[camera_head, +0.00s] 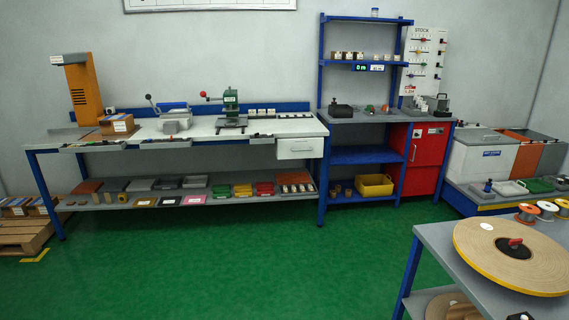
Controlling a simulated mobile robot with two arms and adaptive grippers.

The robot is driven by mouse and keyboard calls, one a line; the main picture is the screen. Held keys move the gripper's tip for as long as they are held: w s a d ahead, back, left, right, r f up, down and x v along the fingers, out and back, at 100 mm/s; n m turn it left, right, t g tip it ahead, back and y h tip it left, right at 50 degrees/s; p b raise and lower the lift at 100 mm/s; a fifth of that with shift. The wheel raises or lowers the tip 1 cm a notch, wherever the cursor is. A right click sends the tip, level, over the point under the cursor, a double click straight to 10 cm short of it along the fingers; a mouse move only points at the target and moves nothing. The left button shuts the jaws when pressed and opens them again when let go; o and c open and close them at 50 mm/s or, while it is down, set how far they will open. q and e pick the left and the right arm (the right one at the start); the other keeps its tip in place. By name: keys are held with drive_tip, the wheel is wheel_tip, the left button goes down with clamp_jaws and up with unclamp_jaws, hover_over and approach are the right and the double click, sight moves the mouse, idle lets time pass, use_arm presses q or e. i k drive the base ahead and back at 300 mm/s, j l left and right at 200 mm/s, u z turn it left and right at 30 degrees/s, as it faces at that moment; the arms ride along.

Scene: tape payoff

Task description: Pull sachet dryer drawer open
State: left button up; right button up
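No thing in view carries a label that I can read as sachet dryer. A white drawer (299,148) with a small dark handle hangs under the right end of the long workbench, and it looks shut. A red cabinet (426,146) with a pale label and a handle stands under the right part of the blue shelf bench; its front looks closed. I cannot tell which of these is the sachet dryer. Neither of my grippers shows in the head view.
The long workbench (217,127) holds presses and small tools. A yellow bin (374,186) sits on the blue bench's lower shelf. A grey table (437,238) with a large tape reel (480,252) stands at the right front. The green floor (240,265) between is clear.

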sight(294, 148)
drive_tip(key=i, duration=2.05)
